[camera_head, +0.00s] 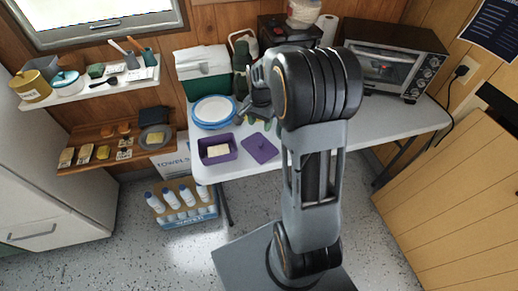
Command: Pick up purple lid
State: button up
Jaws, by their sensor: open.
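The purple lid (260,148) lies flat on the white table near its front edge. Just left of it is an open purple container (217,150) with something pale yellow inside. My gripper (246,117) is above the table, behind the lid and slightly to its left, beside the blue-rimmed plates. It is open, and nothing shows between its fingers. My arm hides the table to the right of the lid and part of the gripper.
Blue-rimmed white plates (213,110) sit behind the container. A green and white cooler (204,72) and a dark bottle (240,67) stand further back. A toaster oven (387,65) is at the right. The table's right front (386,127) is clear.

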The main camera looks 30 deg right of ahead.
aim_at(259, 143)
notch_tip(259, 143, down, 11)
jog(key=shift+w+a+f, duration=0.1)
dwell(0.6)
grip_shut()
dwell(0.3)
jog(key=shift+r, duration=0.2)
